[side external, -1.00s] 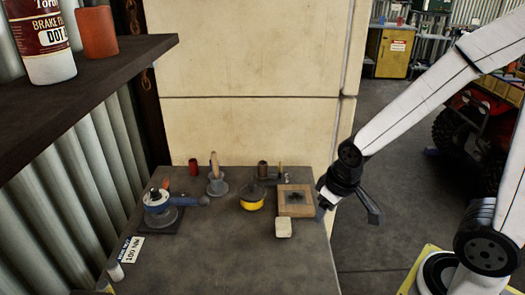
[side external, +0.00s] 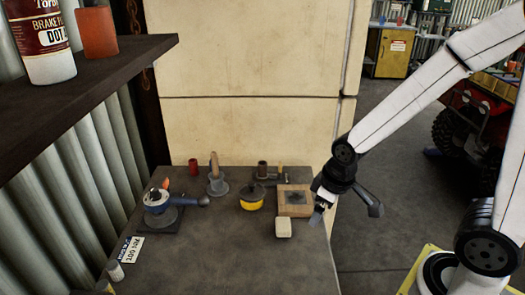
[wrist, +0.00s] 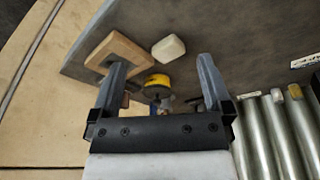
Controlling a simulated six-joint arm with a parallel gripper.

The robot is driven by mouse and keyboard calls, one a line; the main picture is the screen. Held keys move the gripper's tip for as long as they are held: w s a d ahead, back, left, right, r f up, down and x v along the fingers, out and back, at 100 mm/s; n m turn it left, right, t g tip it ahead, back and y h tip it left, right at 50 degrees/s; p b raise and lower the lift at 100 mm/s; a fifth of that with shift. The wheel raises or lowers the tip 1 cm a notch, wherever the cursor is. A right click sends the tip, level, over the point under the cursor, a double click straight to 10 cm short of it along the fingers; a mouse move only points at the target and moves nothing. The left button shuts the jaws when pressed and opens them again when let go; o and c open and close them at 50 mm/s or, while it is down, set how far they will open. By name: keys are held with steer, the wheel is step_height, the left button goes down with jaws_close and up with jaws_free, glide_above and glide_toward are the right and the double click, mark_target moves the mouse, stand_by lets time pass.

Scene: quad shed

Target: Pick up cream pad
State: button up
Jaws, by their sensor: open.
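The cream pad (side external: 283,228) is a small pale block with rounded edges. It lies on the grey bench top, in front of a wooden frame (side external: 295,211). In the wrist view the cream pad (wrist: 168,48) lies beyond the fingertips, apart from them. My gripper (side external: 317,217) is to the right of the pad and above the bench's right side. In the wrist view my gripper (wrist: 162,62) has its two fingers spread wide with nothing held between them.
The wooden frame with a dark centre stands close behind the pad. The bench front (side external: 235,265) is clear.

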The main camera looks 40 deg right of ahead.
steer(key=w+n, duration=0.3)
steer(key=n, duration=0.4)
steer(key=n+g, duration=0.2)
steer(key=n, duration=1)
glide_toward(284, 223)
steer(key=shift+s+d+f, duration=0.15)
steer(key=shift+s+f, duration=0.35)
steer(key=shift+s, duration=0.4)
steer(key=n, duration=0.2)
steer(key=w+n, duration=0.1)
steer(key=n, duration=0.1)
steer(key=w+f+n, duration=0.1)
steer(key=shift+a+n, duration=0.3)
steer(key=shift+n, duration=0.1)
steer(key=shift+f, duration=1.25)
steer(key=shift+f, duration=0.1)
steer(key=shift+f, duration=2.5)
